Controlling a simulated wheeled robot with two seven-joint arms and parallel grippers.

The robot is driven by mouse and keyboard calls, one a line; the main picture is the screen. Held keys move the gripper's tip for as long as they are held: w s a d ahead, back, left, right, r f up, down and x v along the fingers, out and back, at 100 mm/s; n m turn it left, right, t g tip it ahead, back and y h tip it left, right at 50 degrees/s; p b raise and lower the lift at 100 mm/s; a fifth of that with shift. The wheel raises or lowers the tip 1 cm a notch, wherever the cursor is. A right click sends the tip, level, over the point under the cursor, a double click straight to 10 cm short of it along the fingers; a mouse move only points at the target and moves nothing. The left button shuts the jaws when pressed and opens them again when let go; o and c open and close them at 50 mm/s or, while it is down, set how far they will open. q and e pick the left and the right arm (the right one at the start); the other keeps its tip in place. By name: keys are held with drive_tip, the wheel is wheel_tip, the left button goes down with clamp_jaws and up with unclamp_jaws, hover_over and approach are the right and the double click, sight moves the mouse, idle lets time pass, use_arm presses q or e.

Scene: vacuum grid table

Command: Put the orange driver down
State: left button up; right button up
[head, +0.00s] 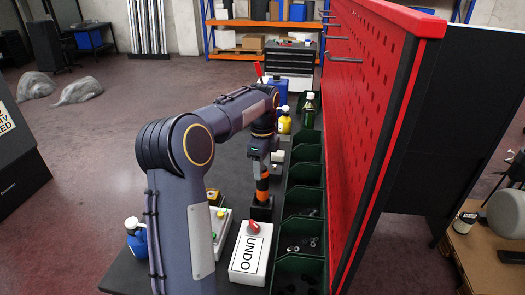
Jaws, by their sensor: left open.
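The orange driver (262,184) with black bands stands upright, its lower end at a dark block (261,208) on the table. My left gripper (262,168) is directly above it, pointing down, with its fingers around or just over the driver's top. It is open; whether a finger touches the driver is too small to tell. My left arm hides part of the table. My right gripper is out of view.
A white UNDO box (249,256) with a red knob stands in front of the driver. Green bins (303,203) line the right side, below a tall red pegboard (372,110). A yellow bottle (284,123) and a dark green bottle (309,112) stand behind.

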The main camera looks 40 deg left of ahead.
use_arm(q)
wheel_tip(320, 180, up, 6)
drive_tip(key=shift+s+d+r, duration=0.15)
drive_tip(key=s+d+r+n+t+h, duration=0.2)
drive_tip(key=s+d+n+t, duration=0.2)
drive_tip(key=s+d+n, duration=0.7)
drive_tip(key=s+d+f+n+h, duration=0.1)
drive_tip(key=s+d+f, duration=0.3)
drive_tip(key=s, duration=0.4)
drive_tip(key=s+d+f+n+t, duration=0.1)
drive_tip(key=s+d+f+n, duration=0.3)
drive_tip(key=s+d+f, duration=0.1)
drive_tip(key=s+d, duration=0.1)
drive_tip(key=s, duration=0.1)
drive_tip(key=shift+s+d+t+h, duration=0.3)
drive_tip(key=shift+s+h, duration=0.1)
drive_tip(key=shift+c, duration=0.2)
